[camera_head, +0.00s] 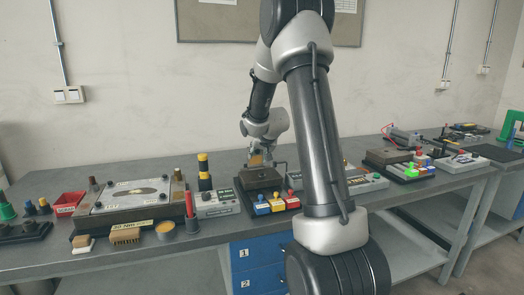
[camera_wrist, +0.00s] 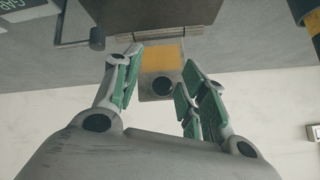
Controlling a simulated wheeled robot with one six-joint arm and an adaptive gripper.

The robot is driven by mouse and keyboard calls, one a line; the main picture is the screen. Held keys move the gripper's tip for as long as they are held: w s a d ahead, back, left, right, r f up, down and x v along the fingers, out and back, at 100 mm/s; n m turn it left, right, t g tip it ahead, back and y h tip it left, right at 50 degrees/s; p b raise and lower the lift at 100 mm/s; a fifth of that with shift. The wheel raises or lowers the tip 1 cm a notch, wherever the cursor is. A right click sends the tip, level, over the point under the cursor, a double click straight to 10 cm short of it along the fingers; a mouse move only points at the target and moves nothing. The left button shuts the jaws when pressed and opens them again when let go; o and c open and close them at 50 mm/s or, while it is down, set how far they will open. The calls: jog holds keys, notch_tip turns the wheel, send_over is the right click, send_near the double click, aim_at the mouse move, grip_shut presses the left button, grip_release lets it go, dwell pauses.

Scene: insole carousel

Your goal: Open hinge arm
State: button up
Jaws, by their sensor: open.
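The hinge arm is a plate with a yellow band and a dark round spot (camera_wrist: 162,56), joined by a metal hinge (camera_wrist: 160,33) to a dark brown block (camera_wrist: 170,12). In the head view the block (camera_head: 262,179) sits on the bench, and a small yellowish patch of the plate (camera_head: 256,160) shows above it. My gripper (camera_wrist: 163,66) is open, with its green-padded fingers on either side of the plate. I cannot tell whether either finger touches it. In the head view my gripper (camera_head: 258,153) is small, just above the block.
A bent dark handle (camera_wrist: 97,40) stands left of the block in the wrist view. Red, yellow and blue button units (camera_head: 276,205) stand in front of the block. A black-and-yellow post (camera_head: 204,172) and a grey control box (camera_head: 216,203) are to its left.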

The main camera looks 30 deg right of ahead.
jog(key=v, duration=1.1)
jog(key=shift+s, duration=0.25)
jog(key=shift+r, duration=0.1)
